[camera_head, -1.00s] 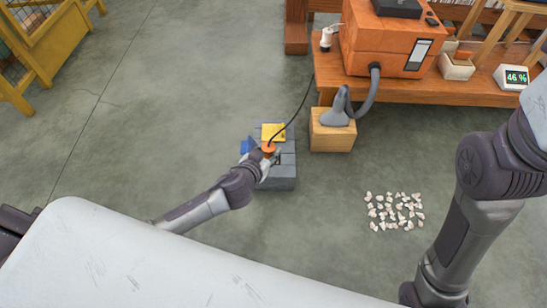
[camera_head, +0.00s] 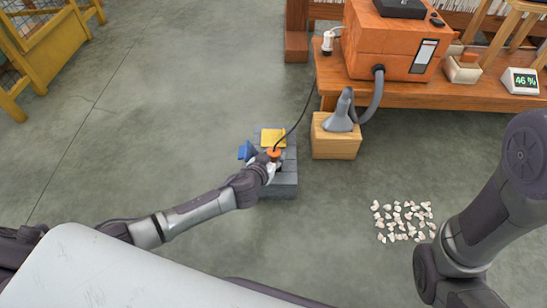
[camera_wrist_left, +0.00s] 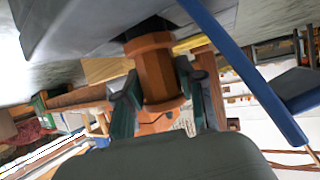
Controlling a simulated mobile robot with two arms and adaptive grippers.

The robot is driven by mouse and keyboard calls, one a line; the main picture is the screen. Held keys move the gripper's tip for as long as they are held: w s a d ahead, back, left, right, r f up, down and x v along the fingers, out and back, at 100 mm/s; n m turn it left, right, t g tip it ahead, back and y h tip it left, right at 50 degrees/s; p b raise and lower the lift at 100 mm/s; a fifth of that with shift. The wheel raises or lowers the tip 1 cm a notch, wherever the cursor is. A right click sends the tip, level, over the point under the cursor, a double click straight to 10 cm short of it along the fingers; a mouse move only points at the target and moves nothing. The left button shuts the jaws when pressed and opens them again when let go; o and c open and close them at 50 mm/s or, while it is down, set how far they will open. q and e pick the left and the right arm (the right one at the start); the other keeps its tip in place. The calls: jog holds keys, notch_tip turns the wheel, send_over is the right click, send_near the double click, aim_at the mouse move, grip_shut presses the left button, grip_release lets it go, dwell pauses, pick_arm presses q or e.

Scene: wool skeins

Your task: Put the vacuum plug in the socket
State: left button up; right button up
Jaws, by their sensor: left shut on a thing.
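My left gripper (camera_head: 270,160) is shut on the orange plug (camera_head: 274,153), beside a grey block (camera_head: 284,186) on the floor. In the left wrist view the plug (camera_wrist_left: 157,75) is a ribbed orange cylinder between two dark green fingers. Its far end meets a dark opening in a grey face (camera_wrist_left: 90,22); I cannot tell how deep it sits. The block has a yellow part (camera_head: 273,138) on top and a blue flap (camera_head: 246,151) at its left. A black cable runs from the plug up to the orange vacuum box (camera_head: 392,42). My right gripper is out of view.
A wooden bench (camera_head: 450,95) carries the box and a display reading 46 % (camera_head: 520,80). A grey nozzle (camera_head: 341,115) rests on a wooden crate (camera_head: 335,146). White pebbles (camera_head: 403,221) lie at right.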

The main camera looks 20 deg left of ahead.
pick_arm(q)
jog(key=shift+f, duration=0.2)
jog(key=o, duration=1.1)
jog(key=shift+o, duration=0.2)
